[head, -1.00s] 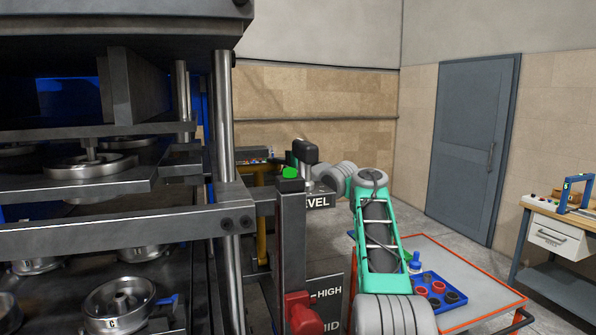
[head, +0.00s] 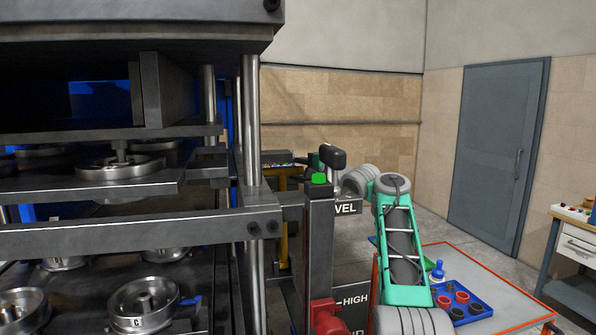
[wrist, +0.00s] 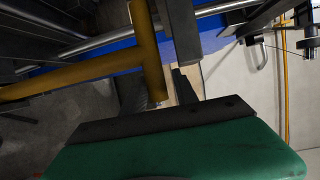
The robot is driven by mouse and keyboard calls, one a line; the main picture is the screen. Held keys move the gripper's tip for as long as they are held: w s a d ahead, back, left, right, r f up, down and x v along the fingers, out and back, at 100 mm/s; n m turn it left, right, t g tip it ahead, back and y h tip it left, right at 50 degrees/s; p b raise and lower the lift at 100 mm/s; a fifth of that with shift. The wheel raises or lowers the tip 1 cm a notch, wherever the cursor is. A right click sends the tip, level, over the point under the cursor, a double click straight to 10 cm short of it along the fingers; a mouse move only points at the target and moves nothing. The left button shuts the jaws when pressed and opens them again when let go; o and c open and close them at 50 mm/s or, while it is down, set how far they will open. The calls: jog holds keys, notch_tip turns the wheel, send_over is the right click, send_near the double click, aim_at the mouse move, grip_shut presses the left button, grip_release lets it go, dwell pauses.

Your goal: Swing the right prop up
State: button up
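The yellow prop (head: 283,205) stands behind the press's right side in the head view, partly hidden by the grey control post. In the wrist view its yellow bar (wrist: 148,50) comes down between the two dark fingers, with a second yellow bar (wrist: 70,76) joining it from the left. My gripper (wrist: 150,74) is open, with one finger on each side of the bar. I cannot tell whether either finger touches it. In the head view my gripper is mostly hidden behind the post and my wrist.
The press frame (head: 140,235) with its metal moulds fills the left. A control post (head: 319,235) with a green top and red part stands close in front of my arm. A red-edged cart (head: 490,275) with a blue tray is at right. Open floor lies before the door.

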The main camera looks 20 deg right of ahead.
jog(key=shift+s+d+b, duration=0.1)
jog(key=shift+s+b, duration=0.15)
jog(key=shift+b, duration=0.05)
jog(key=b+v, duration=0.3)
jog(key=v, duration=0.4)
jog(key=shift+s, duration=0.15)
jog(key=shift+r, duration=0.1)
